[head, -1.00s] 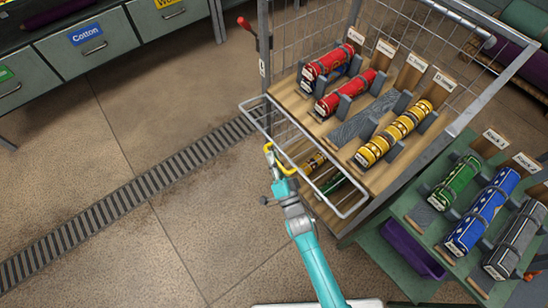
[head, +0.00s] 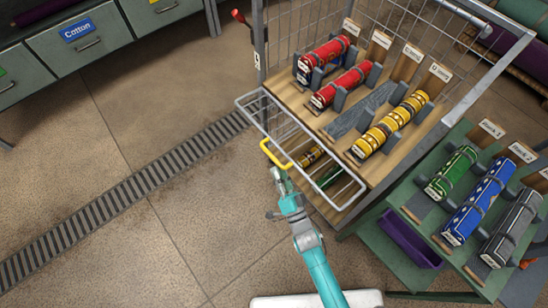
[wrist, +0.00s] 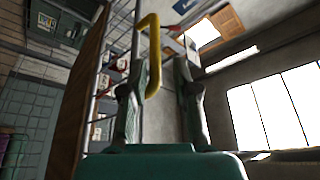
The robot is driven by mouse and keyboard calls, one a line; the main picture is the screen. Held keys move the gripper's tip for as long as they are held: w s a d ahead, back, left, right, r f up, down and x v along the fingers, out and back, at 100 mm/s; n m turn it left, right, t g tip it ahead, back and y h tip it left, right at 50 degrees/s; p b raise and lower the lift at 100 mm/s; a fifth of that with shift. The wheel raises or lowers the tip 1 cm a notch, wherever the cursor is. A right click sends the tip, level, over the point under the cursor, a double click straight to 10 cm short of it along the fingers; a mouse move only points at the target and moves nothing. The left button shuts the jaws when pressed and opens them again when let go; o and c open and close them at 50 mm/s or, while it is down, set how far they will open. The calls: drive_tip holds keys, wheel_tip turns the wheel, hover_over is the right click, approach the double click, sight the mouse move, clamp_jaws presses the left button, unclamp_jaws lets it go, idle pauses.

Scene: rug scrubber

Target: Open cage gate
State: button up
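The cage gate, a pale wire-framed panel (head: 335,204), is at the front of the wire cage (head: 300,35) in the head view. It juts toward the lower left; I cannot tell its exact angle. Its yellow handle (head: 274,156) is on the near side and also shows large in the wrist view (wrist: 152,60). My gripper (head: 278,174) is just below the handle in the head view. In the wrist view my gripper (wrist: 160,75) has its two fingers apart, the handle ahead of and between them, nearer the left finger. Contact is not clear.
A red-tipped lever (head: 240,17) is on the cage's left post. Red and yellow rolls lie on the cage's wooden shelf (head: 292,97). A green rack (head: 420,215) with rolls stands at right, a purple bin (head: 410,240) below it. The floor at left is clear, with a drain grate (head: 130,190).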

drive_tip(key=shift+v, duration=2.35)
